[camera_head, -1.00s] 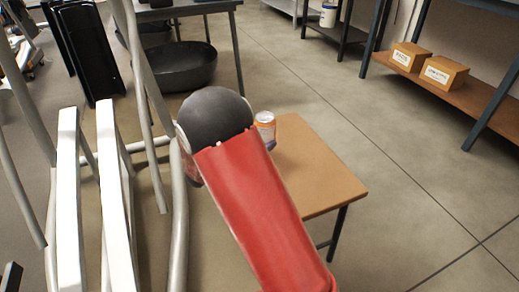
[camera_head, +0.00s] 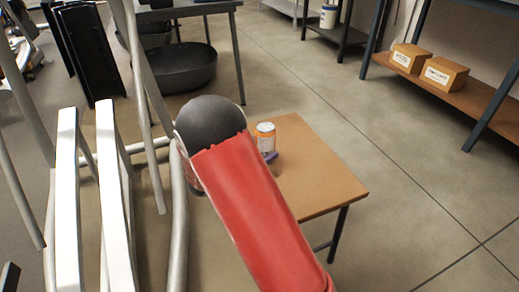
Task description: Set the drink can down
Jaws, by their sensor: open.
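My gripper (camera_head: 270,156) is almost wholly hidden behind the arm; only a small purple piece, seemingly a fingertip, shows at the can's lower right. It is open, beside the can. The can seems to stand on the tabletop, but its base is partly covered, so contact is hard to tell.
White and grey metal frame bars (camera_head: 118,195) stand close on the left. A dark round tub (camera_head: 172,68) sits under a table at the back. A shelf (camera_head: 458,85) with two cardboard boxes is at the right. The wooden table's right part is bare.

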